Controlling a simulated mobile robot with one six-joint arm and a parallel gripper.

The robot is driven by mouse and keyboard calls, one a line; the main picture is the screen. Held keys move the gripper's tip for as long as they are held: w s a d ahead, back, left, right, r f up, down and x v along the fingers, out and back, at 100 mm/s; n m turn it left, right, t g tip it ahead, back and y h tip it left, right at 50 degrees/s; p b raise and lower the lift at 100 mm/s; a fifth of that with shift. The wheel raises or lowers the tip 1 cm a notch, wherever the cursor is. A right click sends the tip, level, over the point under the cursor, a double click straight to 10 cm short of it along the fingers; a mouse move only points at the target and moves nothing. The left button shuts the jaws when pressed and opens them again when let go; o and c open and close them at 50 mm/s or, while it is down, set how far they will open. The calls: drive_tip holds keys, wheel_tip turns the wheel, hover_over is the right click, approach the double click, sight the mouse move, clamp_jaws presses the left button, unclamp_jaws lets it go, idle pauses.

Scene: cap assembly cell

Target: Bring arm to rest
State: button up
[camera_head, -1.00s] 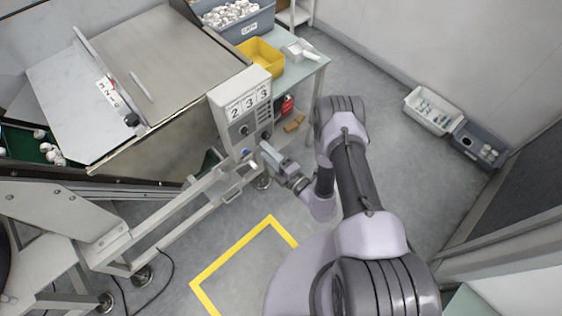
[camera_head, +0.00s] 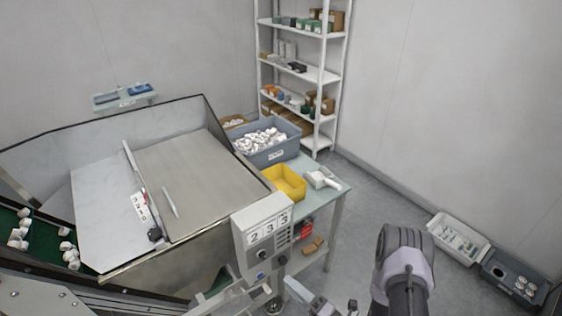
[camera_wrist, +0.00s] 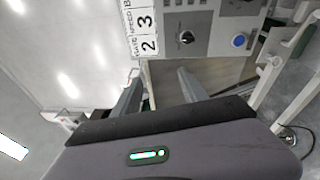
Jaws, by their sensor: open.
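My gripper (camera_wrist: 163,75) is open and empty in the wrist view, its two fingers apart with nothing between them. Its fingers point toward the grey control box (camera_wrist: 212,30), which carries number tiles, a black knob and a blue button. In the head view my gripper (camera_head: 302,292) shows only partly at the bottom edge, just below and right of the control box (camera_head: 262,262). My arm's dark and lilac elbow rises at the lower right of the head view; the rest of the arm is cut off.
A steel hopper (camera_head: 185,185) stands left of the control box. A side table (camera_head: 325,194) holds a yellow bin (camera_head: 284,184) and a white scoop (camera_head: 322,180). Two bins, one white (camera_head: 458,240) and one grey (camera_head: 515,282), lie by the right wall. Floor between table and bins is clear.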

drive_tip(key=s+a+r+n+g+y+b, duration=0.1)
drive_tip(key=a+r+n+g+y, duration=0.25)
drive_tip(key=r+n, duration=0.3)
drive_tip(key=a+r+n+g+y+b, duration=0.1)
drive_tip(key=a+r+n+g+y, duration=0.1)
drive_tip(key=r+n+g, duration=0.4)
drive_tip(key=s+a+r+n+g+h+b, duration=0.15)
drive_tip(key=s+r+n+g+h, duration=0.35)
drive_tip(key=s+r+n, duration=0.5)
drive_tip(key=s+d+r+n+t+h+b, duration=0.1)
drive_tip(key=s+d+r+n+t+h, duration=0.1)
drive_tip(key=d+n+h, duration=0.3)
drive_tip(key=s+d+r+n+t+h+b, duration=0.2)
drive_tip(key=s+d+n+t+h, duration=0.3)
drive_tip(key=n, duration=0.6)
drive_tip(key=shift+s+d+r+h, duration=0.15)
drive_tip(key=shift+d+r+h, duration=0.5)
drive_tip(key=shift+d+h, duration=0.15)
drive_tip(key=shift+n, duration=0.25)
